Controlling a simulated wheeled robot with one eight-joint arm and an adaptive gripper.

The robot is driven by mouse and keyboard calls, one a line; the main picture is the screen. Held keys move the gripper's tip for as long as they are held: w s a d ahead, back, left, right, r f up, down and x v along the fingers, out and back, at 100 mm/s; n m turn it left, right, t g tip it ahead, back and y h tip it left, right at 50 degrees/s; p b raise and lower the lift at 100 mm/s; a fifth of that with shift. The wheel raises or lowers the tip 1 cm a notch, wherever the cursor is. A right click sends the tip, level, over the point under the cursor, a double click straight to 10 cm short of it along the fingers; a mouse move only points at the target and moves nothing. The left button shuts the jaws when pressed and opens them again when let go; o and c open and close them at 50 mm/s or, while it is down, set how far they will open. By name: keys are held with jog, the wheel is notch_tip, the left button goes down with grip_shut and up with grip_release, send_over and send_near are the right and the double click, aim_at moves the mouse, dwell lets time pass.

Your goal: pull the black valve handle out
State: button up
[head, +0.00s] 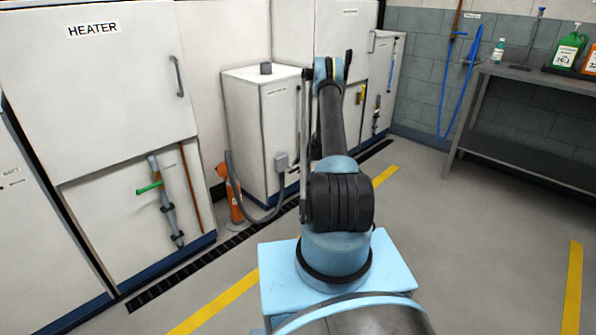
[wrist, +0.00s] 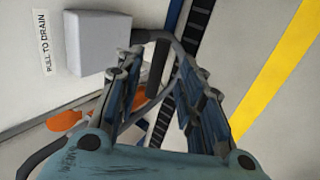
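In the wrist view, my gripper (wrist: 160,72) has its two fingers spread apart, with a clear gap between them. A dark bar (wrist: 158,66) shows between and beyond the fingertips; it may be the black valve handle, but I cannot tell it surely from the nearby hose. I see no contact between it and the fingers. A grey box (wrist: 97,43) with a "PULL TO DRAIN" label (wrist: 47,42) beside it is left of the fingers. In the head view, the grey box (head: 281,161) sits low on the white cabinet's side; my gripper is hidden by my arm there.
A grey hose (head: 262,219) runs from the box down to the floor and an orange object (head: 234,200). The white cabinet (head: 254,105) stands left of my arm. A floor grate (head: 195,266) and a yellow line (head: 214,304) run alongside. Open floor lies right.

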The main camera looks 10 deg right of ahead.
jog(key=v, duration=0.9)
jog(key=shift+r, duration=0.35)
jog(key=shift+s, duration=0.1)
